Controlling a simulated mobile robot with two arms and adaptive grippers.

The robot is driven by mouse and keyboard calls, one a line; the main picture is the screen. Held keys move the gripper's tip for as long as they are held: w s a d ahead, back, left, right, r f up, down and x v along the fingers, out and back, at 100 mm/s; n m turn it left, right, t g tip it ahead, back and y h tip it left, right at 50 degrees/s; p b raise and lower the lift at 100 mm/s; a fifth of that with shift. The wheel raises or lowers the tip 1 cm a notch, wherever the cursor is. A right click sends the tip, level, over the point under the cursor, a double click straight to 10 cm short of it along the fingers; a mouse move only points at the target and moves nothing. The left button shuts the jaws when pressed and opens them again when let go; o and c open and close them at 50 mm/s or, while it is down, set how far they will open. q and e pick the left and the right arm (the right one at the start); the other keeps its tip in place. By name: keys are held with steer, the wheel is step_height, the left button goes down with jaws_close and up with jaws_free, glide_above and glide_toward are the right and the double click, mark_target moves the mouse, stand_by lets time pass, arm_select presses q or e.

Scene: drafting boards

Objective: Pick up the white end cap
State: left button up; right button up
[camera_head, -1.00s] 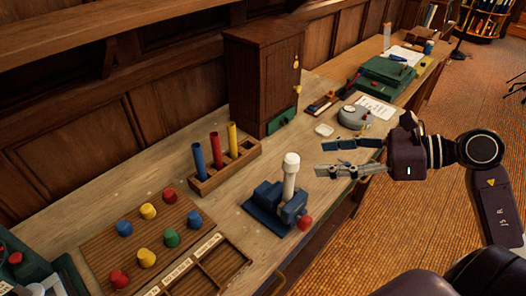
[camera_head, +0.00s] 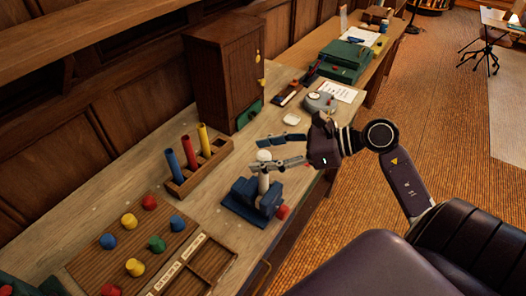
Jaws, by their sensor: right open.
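The white end cap (camera_head: 264,155) sits on top of an upright white tube (camera_head: 263,184), which stands in a blue vise (camera_head: 250,200) with a red knob. My right gripper (camera_head: 258,153) comes in from the right and is open. In the picture, its upper finger passes just above and behind the cap, and its lower finger crosses in front, partly hiding the cap's lower part and the tube's top. I cannot tell whether either finger touches the cap. My left gripper is not in view.
A wooden rack (camera_head: 200,170) with blue, red and yellow tubes stands left of the vise. A peg board (camera_head: 120,255) with coloured caps and a compartment tray (camera_head: 215,262) lie in front. A dark wooden cabinet (camera_head: 222,85) stands behind. A small white dish (camera_head: 291,119) lies beyond the gripper.

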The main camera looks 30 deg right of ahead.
steer(key=shift+f, duration=0.1)
steer(key=c, duration=1)
steer(key=shift+c, duration=1.2)
